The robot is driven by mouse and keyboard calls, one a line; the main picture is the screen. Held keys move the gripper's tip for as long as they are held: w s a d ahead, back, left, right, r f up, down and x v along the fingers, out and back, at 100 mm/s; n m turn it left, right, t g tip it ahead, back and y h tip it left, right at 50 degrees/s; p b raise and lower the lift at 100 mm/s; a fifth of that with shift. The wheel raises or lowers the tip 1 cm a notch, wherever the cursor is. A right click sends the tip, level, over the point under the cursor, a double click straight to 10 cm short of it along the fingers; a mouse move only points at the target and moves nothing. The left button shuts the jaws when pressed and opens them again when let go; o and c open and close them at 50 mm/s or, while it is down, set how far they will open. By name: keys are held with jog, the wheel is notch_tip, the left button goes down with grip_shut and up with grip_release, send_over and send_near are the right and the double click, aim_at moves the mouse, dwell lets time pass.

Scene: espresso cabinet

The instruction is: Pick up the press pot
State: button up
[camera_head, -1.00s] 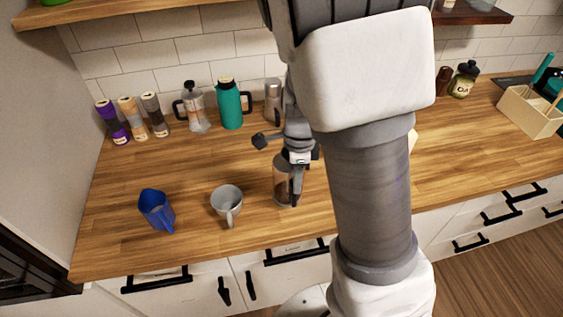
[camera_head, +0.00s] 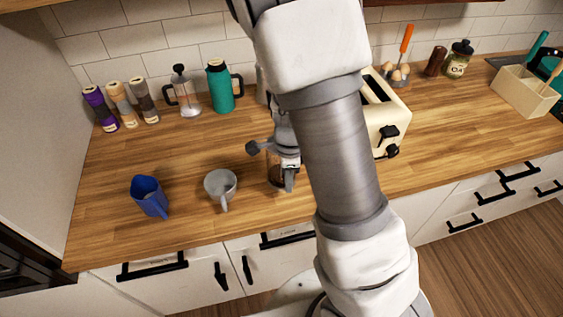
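The press pot (camera_head: 185,99), a clear glass pot with a dark lid, knob and handle, stands upright at the back of the wooden counter, left of a teal jug. My gripper (camera_head: 287,180) points down over the front middle of the counter, well to the right of and nearer than the press pot. It is at a glass container (camera_head: 273,168) with a brownish look, which it partly hides. My fingers are seen too small and edge-on to tell if they are open or touch this container.
A grey mug (camera_head: 219,187) and a blue pitcher (camera_head: 149,196) stand at the front left. The teal jug (camera_head: 221,88) and several spice jars (camera_head: 122,104) stand at the back. A cream toaster (camera_head: 375,115) is behind my arm. The counter between mug and press pot is clear.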

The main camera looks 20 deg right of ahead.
grip_shut()
jog(key=shift+r, duration=0.1)
dwell(1.2)
